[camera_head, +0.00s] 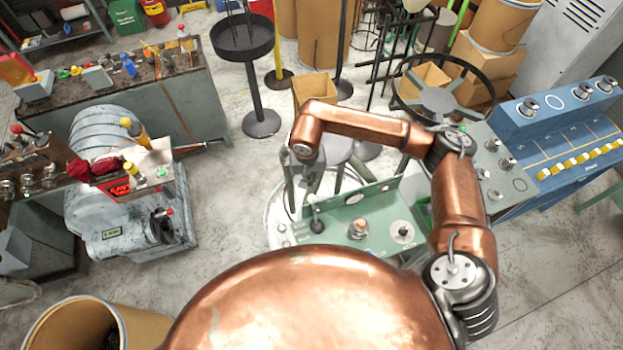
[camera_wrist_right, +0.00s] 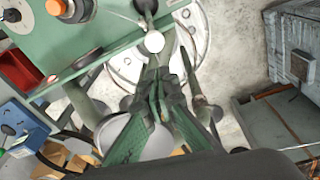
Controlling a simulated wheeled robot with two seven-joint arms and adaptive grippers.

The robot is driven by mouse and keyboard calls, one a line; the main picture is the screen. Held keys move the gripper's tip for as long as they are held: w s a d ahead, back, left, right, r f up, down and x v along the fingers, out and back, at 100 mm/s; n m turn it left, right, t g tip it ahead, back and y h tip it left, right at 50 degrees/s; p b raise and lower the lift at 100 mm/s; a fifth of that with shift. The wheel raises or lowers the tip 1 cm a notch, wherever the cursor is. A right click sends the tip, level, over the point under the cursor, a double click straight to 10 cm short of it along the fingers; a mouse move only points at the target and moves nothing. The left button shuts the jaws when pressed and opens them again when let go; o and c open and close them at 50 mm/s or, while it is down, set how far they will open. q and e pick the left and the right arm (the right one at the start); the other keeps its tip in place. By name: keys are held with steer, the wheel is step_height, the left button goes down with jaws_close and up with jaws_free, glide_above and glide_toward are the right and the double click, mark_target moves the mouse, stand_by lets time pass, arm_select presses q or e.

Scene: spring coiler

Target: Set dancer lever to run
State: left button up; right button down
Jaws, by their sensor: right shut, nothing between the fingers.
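A small lever with a pale ball knob (camera_head: 310,198) stands at the left end of the green machine panel (camera_head: 330,235), on a dark round base (camera_head: 316,226). I take it for the dancer lever; no label is readable. In the right wrist view the pale knob (camera_wrist_right: 154,42) sits just beyond my fingertips. My right gripper (camera_head: 303,182) hangs down beside the lever in the head view; its fingers (camera_wrist_right: 158,72) are shut and empty. Whether they touch the knob I cannot tell. My left gripper is not in view.
The panel also bears an orange button (camera_head: 358,226). A round spoked reel (camera_head: 438,100) and a blue control console (camera_head: 560,135) stand to the right.

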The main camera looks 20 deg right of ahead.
mark_target(314, 209)
steer(key=f, duration=0.2)
steer(key=f+p, duration=0.1)
steer(key=f, duration=0.2)
steer(key=f+p, duration=0.1)
steer(key=f, duration=0.1)
steer(key=shift+w+d+f, duration=0.25)
steer(key=shift+w+f, duration=0.05)
steer(key=shift+w, duration=0.05)
